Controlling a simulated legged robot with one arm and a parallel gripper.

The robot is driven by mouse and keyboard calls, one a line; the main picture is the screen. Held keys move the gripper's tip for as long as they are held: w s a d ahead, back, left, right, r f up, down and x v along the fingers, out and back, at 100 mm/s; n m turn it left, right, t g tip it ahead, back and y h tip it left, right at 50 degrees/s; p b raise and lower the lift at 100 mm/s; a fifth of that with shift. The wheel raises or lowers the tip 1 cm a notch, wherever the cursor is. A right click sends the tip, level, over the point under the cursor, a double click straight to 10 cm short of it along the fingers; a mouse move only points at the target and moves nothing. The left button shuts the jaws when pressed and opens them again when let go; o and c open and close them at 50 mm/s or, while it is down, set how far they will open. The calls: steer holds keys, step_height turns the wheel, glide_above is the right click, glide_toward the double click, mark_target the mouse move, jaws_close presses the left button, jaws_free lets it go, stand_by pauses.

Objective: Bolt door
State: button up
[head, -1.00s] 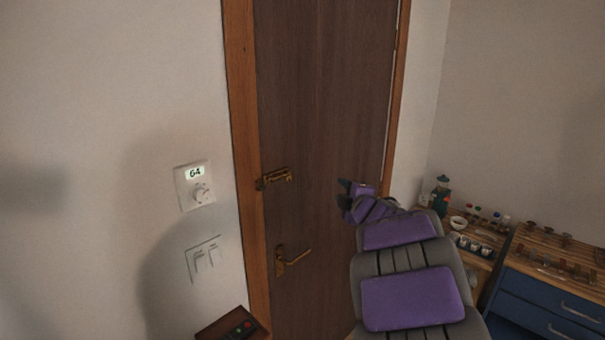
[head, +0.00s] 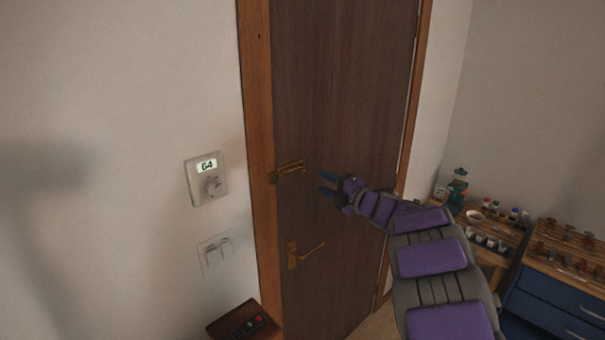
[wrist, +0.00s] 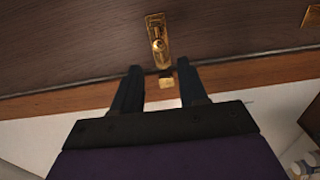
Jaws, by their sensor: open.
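The brown wooden door (head: 345,110) stands shut in its orange-brown frame. A brass bolt (head: 290,168) sits on the door's left edge, above the brass door handle (head: 304,253).
A thermostat (head: 206,179) and switches (head: 216,254) are on the wall left of the frame. A small box with buttons (head: 243,321) is below. At right, a wooden bench with blue drawers (head: 555,303) holds small jars and tools.

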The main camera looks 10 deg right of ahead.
mark_target(305, 173)
steer(key=x, duration=1)
steer(key=shift+w, duration=0.1)
steer(key=shift+d, duration=0.1)
steer(key=shift+c, duration=0.2)
jaws_close()
